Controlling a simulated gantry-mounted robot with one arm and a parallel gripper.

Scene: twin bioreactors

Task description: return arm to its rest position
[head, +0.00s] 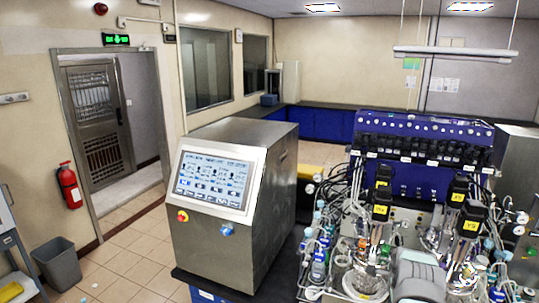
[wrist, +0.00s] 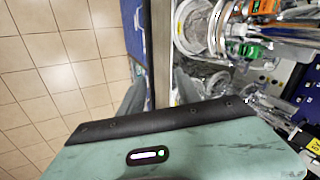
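My gripper (wrist: 160,90) shows in the wrist view beyond its pale green body. Its two grey fingers are apart, with nothing seen between them. A rounded grey-green part of my arm shows at the bottom right of the head view, in front of the bioreactors. The twin bioreactors (head: 381,207) have black motor heads with yellow labels, one marked Y5 (head: 470,226). Glass vessels (wrist: 203,27) and metal fittings lie at the upper right of the wrist view, beside the gripper. The fingertips are partly hidden by the gripper body.
A steel cabinet with a touchscreen (head: 214,181) stands left of the bioreactors. Tubing and bottles (head: 318,270) crowd the bench around the vessels. A blue control unit (head: 420,145) stands behind them.

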